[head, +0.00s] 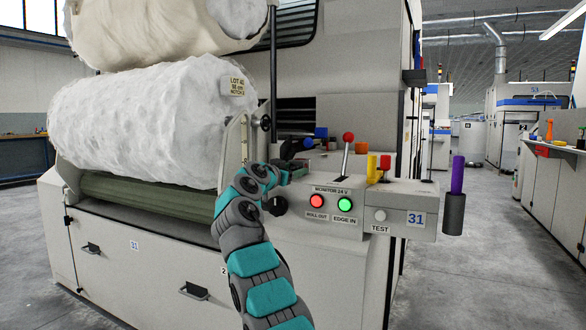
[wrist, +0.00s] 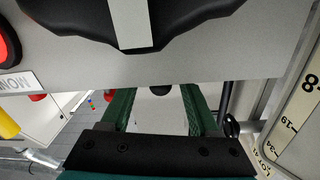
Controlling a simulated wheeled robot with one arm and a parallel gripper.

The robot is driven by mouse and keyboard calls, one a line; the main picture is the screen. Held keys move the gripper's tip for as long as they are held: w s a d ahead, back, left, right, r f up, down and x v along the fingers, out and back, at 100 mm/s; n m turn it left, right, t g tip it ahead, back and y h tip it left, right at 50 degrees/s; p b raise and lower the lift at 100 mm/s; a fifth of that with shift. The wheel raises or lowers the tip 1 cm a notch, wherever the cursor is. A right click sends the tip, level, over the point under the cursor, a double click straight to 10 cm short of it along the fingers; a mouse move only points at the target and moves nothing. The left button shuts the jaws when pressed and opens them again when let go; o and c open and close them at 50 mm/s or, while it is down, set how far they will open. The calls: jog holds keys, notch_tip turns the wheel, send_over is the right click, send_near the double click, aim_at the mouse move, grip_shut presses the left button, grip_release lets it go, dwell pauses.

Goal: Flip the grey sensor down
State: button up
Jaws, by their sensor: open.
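My gripper (head: 294,168) is at the left end of the grey control box (head: 370,222), above the black knob (head: 277,206). In the wrist view my gripper (wrist: 160,92) is open, its two green fingers apart. A small black rounded end (wrist: 161,90) shows between or beyond them against a pale surface; I cannot tell whether it belongs to the grey sensor. The black knob with a pale pointer strip (wrist: 130,22) fills the top of the wrist view. I cannot surely pick out the grey sensor in the head view; my gripper and wrist cover that area.
The box has red (head: 316,201) and green (head: 344,204) lights and a red-balled lever (head: 348,138). Yellow (head: 372,168) and purple (head: 457,175) parts stand right. A white fibre roll (head: 140,120) is left. A numbered plate (wrist: 300,110) is close right in the wrist view.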

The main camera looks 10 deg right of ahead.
jog(key=shift+c, duration=0.4)
grip_shut()
